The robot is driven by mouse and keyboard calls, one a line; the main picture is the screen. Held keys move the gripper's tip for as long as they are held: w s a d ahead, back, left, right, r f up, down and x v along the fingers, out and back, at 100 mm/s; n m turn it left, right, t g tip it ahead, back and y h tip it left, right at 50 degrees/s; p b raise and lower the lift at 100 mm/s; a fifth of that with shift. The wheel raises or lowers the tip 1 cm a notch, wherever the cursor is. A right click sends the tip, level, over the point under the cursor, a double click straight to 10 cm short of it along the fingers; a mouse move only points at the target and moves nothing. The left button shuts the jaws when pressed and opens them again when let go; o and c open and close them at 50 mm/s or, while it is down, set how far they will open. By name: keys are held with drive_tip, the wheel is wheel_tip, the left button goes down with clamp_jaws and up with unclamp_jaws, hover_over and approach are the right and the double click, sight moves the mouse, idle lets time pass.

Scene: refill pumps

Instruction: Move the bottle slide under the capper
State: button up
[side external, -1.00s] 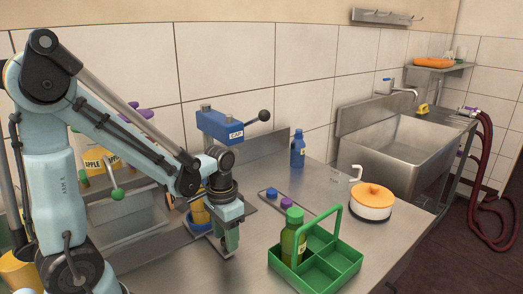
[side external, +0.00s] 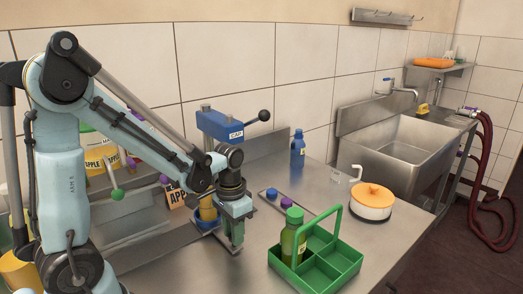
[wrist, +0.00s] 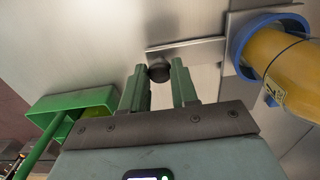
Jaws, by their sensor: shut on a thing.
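The bottle slide is a flat metal bar (wrist: 195,50) with a black knob (wrist: 160,72) at one end and a blue ring holder (wrist: 240,48) at the other. A yellow bottle (wrist: 285,60) stands in the holder; it shows partly behind my arm in the side view (side external: 208,211). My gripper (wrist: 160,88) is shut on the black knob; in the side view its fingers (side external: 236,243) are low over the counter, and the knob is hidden. The blue capper (side external: 220,126), labelled CAP, with a black-ended lever, stands at the back, above and close to the bottle.
A green carrier (side external: 316,262) with a green bottle (side external: 291,240) stands right of my gripper. A strip with blue and purple caps (side external: 285,201), a blue bottle (side external: 298,149) and an orange-lidded pot (side external: 371,202) are farther right. A sink (side external: 405,140) lies beyond.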

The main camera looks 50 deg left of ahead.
drive_tip(key=shift+w, duration=4.2)
drive_tip(key=o, duration=0.9)
drive_tip(key=shift+o, duration=0.2)
drive_tip(key=shift+r, duration=0.1)
wheel_tip(320, 180, up, 12)
